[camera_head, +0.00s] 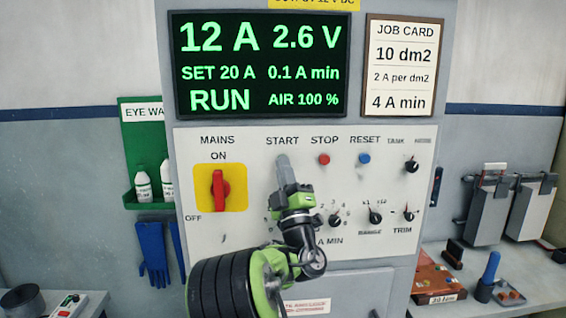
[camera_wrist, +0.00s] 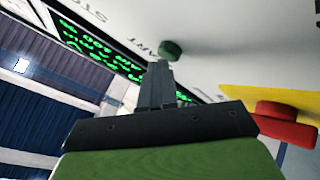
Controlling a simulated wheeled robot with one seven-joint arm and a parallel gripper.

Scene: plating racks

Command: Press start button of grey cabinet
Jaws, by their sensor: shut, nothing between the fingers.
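The grey cabinet (camera_head: 400,235) stands in front of me with a pale control panel. Its START label is at the panel's top, and my gripper (camera_head: 283,160) covers the spot below it in the head view. In the wrist view the green start button (camera_wrist: 172,49) shows just beyond the tips of my gripper (camera_wrist: 160,68). The fingers are shut and empty, pointing at the panel. I cannot tell whether the tips touch the button. The display (camera_head: 262,65) reads RUN, 12 A, 2.6 V, SET 20 A, 0.1 A min, AIR 100 %.
The red stop button (camera_head: 324,159) and blue reset button (camera_head: 364,158) lie right of START. The red mains switch (camera_head: 219,190) on its yellow plate is to the left, its handle upright. Several knobs sit lower on the panel. A job card (camera_head: 402,65) hangs at upper right.

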